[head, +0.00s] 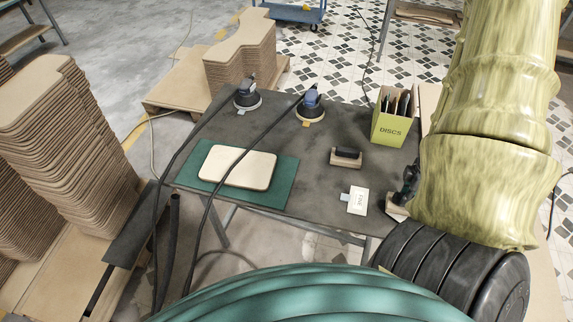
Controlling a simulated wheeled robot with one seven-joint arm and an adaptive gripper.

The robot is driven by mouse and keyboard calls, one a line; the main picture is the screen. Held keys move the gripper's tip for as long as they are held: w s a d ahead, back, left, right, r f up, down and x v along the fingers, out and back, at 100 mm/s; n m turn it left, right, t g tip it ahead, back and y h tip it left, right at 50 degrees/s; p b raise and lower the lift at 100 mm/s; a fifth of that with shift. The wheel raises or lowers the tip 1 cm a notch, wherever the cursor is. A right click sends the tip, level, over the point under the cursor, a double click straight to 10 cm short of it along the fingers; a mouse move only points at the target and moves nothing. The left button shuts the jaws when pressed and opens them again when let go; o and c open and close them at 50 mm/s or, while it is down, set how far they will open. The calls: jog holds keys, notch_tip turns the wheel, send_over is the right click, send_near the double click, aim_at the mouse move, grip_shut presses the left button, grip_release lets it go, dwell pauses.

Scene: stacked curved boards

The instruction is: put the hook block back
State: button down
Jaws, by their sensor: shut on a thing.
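My gripper (409,184) is at the right edge of the grey table, mostly hidden behind my own arm. It is shut on a block with a pale tan edge (396,211), taken as the hook block; only a small part shows below the fingers. Whether this block touches the tabletop I cannot tell. Another block (346,157), with a black grip on a tan base, lies on the table (290,150) left of my gripper.
A white labelled card (358,200) lies just left of my gripper. A green DISCS box (391,127) stands behind it. Two corded sanders (311,106) (247,95) stand at the back. A pale board (237,167) lies on a green mat (284,185). Stacked boards (60,150) stand left.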

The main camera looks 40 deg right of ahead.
jog(key=shift+f, duration=0.35)
jog(key=shift+f+b, duration=0.3)
jog(key=shift+f, duration=0.05)
dwell(0.4)
jog(key=c, duration=1.2)
grip_release()
jog(key=shift+o, duration=0.2)
jog(key=shift+r, duration=0.1)
jog(key=shift+w+r, duration=0.1)
jog(key=shift+r, duration=0.6)
notch_tip(320, 180, up, 10)
jog(key=shift+r, duration=0.2)
